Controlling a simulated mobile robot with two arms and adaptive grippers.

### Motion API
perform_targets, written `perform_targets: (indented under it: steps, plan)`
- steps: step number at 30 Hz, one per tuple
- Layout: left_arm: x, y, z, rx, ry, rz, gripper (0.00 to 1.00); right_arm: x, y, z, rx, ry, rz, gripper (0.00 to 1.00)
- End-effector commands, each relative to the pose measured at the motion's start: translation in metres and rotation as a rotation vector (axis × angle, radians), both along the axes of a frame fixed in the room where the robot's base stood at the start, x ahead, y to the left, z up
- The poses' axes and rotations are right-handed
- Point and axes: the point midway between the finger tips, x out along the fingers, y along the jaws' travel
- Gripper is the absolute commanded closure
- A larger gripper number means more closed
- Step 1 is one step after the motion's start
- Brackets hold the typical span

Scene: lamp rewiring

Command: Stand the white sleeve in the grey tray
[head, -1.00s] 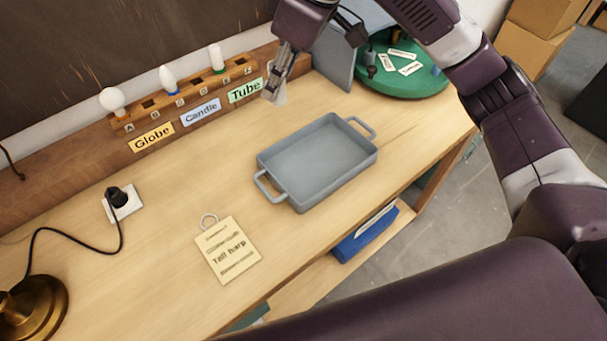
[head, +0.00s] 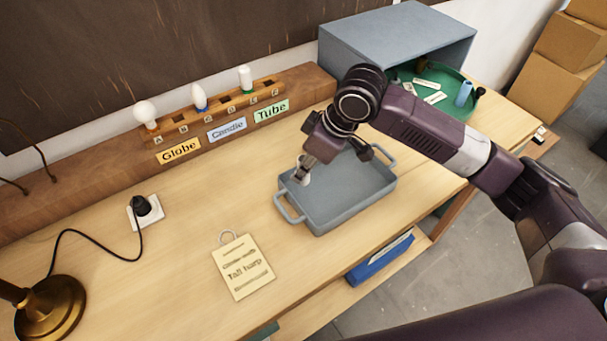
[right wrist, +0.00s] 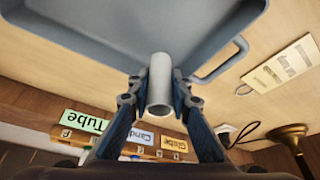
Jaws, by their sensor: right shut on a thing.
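The grey tray (head: 350,211) lies on the wooden bench, a handle at each end. My right gripper (head: 303,174) is over the tray's left part in the head view. It is shut on the white sleeve (right wrist: 160,84), a short hollow tube, which shows between the two fingers in the right wrist view. In the head view only a bit of the sleeve (head: 302,163) shows by the fingers. The tray also shows in the right wrist view (right wrist: 110,45). I cannot tell whether the sleeve touches the tray floor. My left gripper is not in view.
A bulb rack (head: 215,110) with Globe, Candle and Tube labels stands along the back. A grey open box (head: 395,38) and a green turntable (head: 450,100) are at the back right. A tag (head: 243,268), a socket plate (head: 150,212) and a brass lamp base (head: 50,310) lie left.

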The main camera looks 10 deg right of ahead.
Motion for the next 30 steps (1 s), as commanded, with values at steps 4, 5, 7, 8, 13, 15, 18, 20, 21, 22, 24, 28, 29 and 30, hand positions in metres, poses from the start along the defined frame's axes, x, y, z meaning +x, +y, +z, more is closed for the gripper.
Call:
perform_targets:
  steps: [4, 5, 7, 8, 13, 15, 18, 20, 21, 22, 24, 28, 29, 30]
  plan:
    - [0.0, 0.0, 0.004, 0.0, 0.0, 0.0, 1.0, -0.001, 0.0, -0.023, -0.001, 0.004, 0.0, 0.94]
    - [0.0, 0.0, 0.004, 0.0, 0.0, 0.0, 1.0, -0.001, 0.0, -0.026, -0.001, 0.004, 0.0, 0.94]
    - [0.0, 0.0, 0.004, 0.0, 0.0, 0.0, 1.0, -0.001, 0.0, -0.029, -0.001, 0.002, -0.001, 0.94]
    - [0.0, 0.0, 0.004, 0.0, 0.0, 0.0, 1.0, 0.0, 0.0, -0.03, 0.0, 0.002, -0.001, 0.94]
    - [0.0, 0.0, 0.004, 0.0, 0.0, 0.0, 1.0, 0.0, 0.0, -0.03, -0.001, 0.001, 0.0, 0.94]
    - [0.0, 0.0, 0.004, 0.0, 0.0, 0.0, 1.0, 0.0, 0.0, -0.03, 0.0, 0.001, 0.0, 0.94]
    - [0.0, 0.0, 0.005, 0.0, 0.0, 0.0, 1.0, 0.0, 0.0, -0.033, 0.0, 0.002, -0.001, 0.94]
    - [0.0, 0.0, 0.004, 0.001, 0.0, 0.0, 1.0, 0.0, 0.0, -0.033, -0.001, 0.001, 0.0, 0.75]
    - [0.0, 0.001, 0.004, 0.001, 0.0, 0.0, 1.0, 0.0, 0.0, -0.033, -0.001, 0.001, 0.0, 0.7]
    - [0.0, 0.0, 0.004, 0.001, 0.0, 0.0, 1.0, 0.0, 0.0, -0.033, -0.001, 0.001, 0.0, 0.67]
    - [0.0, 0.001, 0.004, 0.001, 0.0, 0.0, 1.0, 0.0, 0.0, -0.033, -0.001, 0.001, 0.0, 0.64]
    - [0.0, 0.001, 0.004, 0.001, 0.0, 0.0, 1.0, 0.0, 0.0, -0.032, 0.0, 0.001, 0.0, 0.64]
    - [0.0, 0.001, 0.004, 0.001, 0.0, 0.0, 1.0, 0.0, 0.0, -0.032, 0.0, 0.001, 0.0, 0.64]
    - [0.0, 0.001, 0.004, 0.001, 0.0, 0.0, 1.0, 0.0, 0.0, -0.032, 0.0, 0.001, 0.0, 0.64]
